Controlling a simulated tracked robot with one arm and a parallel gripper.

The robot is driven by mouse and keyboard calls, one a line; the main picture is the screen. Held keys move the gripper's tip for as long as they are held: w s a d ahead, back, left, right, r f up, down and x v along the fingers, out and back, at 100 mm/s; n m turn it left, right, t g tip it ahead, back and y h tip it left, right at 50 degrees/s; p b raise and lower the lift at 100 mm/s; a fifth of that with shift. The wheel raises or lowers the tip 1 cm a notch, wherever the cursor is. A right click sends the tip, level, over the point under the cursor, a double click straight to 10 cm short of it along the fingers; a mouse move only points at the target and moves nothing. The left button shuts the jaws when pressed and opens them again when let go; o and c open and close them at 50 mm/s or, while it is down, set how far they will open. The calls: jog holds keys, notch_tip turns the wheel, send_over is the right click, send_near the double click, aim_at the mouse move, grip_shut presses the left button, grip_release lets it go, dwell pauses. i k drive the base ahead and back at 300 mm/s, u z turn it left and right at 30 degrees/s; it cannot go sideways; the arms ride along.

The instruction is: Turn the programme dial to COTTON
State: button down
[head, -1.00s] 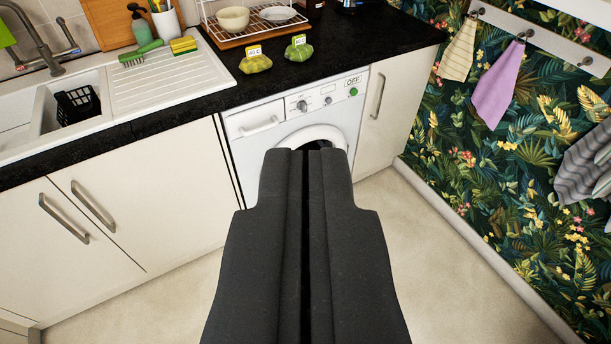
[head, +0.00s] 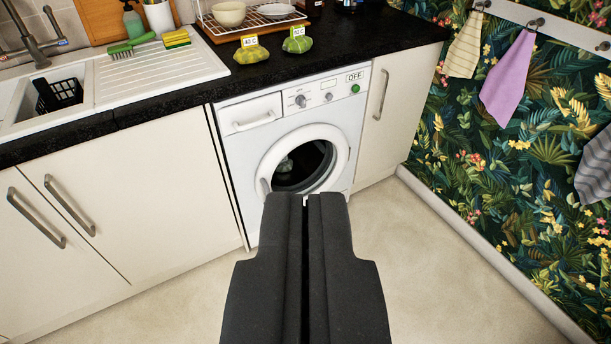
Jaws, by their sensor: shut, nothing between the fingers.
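The white washing machine (head: 240,150) stands under the black worktop, between cream cupboards. Its control panel has a larger silver dial (head: 300,101) on the left, a smaller knob (head: 328,97) to the right and a green round button (head: 355,89). A small display (head: 355,76) reads OFF. The marking the dial points to is too small to read. The round door (head: 343,150) has a white ring and dark glass, and looks shut. My gripper (head: 305,196) is shut and empty.
Two green-yellow bundles tagged 40 C (head: 250,51) and 60 C (head: 297,41) sit on the worktop (head: 370,45) above the machine. A dish rack (head: 262,22) stands behind them. The sink (head: 20,115) is at left. The floor (head: 430,265) is clear. Cloths hang at right.

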aim_at(300, 101)
jog(key=u, duration=0.05)
jog(key=k, duration=0.45)
jog(key=z, duration=0.65)
jog(key=i, duration=2.05)
jog(key=u, duration=0.45)
